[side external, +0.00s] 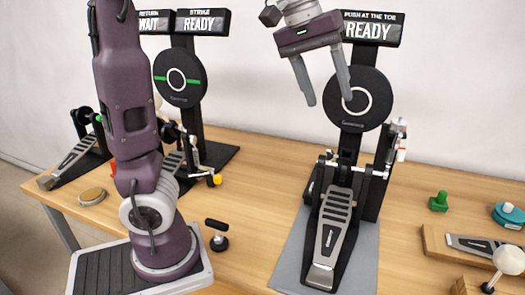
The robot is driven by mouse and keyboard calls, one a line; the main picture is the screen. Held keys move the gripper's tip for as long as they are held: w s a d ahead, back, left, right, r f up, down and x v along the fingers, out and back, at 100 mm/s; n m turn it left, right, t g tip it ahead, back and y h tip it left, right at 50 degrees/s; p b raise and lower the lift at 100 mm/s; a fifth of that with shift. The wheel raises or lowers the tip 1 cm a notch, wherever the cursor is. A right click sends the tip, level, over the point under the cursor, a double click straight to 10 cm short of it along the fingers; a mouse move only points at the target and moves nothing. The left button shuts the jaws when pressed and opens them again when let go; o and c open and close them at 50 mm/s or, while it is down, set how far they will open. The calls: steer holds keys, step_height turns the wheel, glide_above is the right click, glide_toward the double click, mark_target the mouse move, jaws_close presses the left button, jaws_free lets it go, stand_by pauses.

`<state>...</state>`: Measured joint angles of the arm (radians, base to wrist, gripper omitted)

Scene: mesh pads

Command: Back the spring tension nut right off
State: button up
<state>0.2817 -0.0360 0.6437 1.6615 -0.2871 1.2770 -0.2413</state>
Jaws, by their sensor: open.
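My gripper (328,101) hangs in the air at upper centre, fingers apart and empty, pointing down. It is in front of and left of the round black pad (358,99) on the right stand. A drum pedal (334,224) with a grey ribbed footboard stands below that pad. A small upright assembly (399,138) with light and red parts stands at the pedal's right side, apart from my gripper. The spring tension nut is too small to make out for certain.
A sign (373,29) above the right pad reads "PUSH AT THE TOE READY". A second pad (180,78) and pedals stand at left. A green knob-like piece (438,201), a teal round item (509,215) and a wooden tray (436,246) lie at right.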

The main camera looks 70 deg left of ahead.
steer(key=s+d+f+m, duration=0.3)
steer(key=s, duration=0.4)
steer(key=s+d+f+m+t+y, duration=0.1)
steer(key=s+d+f+m, duration=0.1)
steer(key=s, duration=0.6)
steer(key=shift+s+d+f+m+t, duration=0.15)
steer(key=shift+d+f+m+t, duration=0.2)
steer(key=shift+f+m, duration=0.55)
steer(key=shift+m+y, duration=0.4)
steer(key=shift+y, duration=0.2)
steer(key=s+f, duration=0.3)
steer(key=shift+s+d+f, duration=0.15)
steer(key=shift+s+f, duration=0.15)
steer(key=shift+f, duration=0.05)
steer(key=shift+c, duration=0.2)
